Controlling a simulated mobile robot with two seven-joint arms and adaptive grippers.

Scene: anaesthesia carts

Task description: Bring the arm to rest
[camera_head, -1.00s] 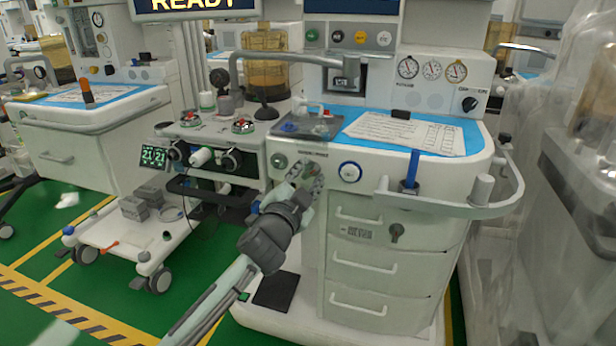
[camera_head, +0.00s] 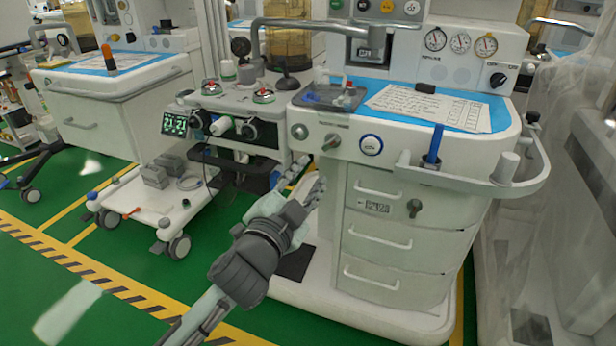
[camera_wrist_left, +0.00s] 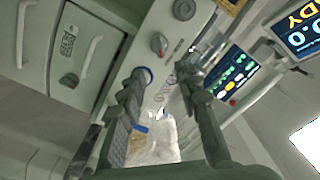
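My left gripper (camera_head: 308,190) is in front of the main anaesthesia cart (camera_head: 345,215), below the knobs on its front panel. In the left wrist view its two fingers (camera_wrist_left: 165,90) stand apart with a gap between them, and I see nothing held. A grey knob (camera_head: 332,142) and a blue-ringed round button (camera_head: 371,145) sit on the panel above and right of the gripper. In the left wrist view a grey knob (camera_wrist_left: 158,43) shows beyond the fingers. My right gripper is not in view.
A blue worktop (camera_head: 478,117) with a paper sheet (camera_head: 425,107) tops the cart, and a rail (camera_head: 480,183) juts out at the right. A low white trolley (camera_head: 140,205) stands left of the arm. Green floor (camera_head: 50,265) is free at the lower left.

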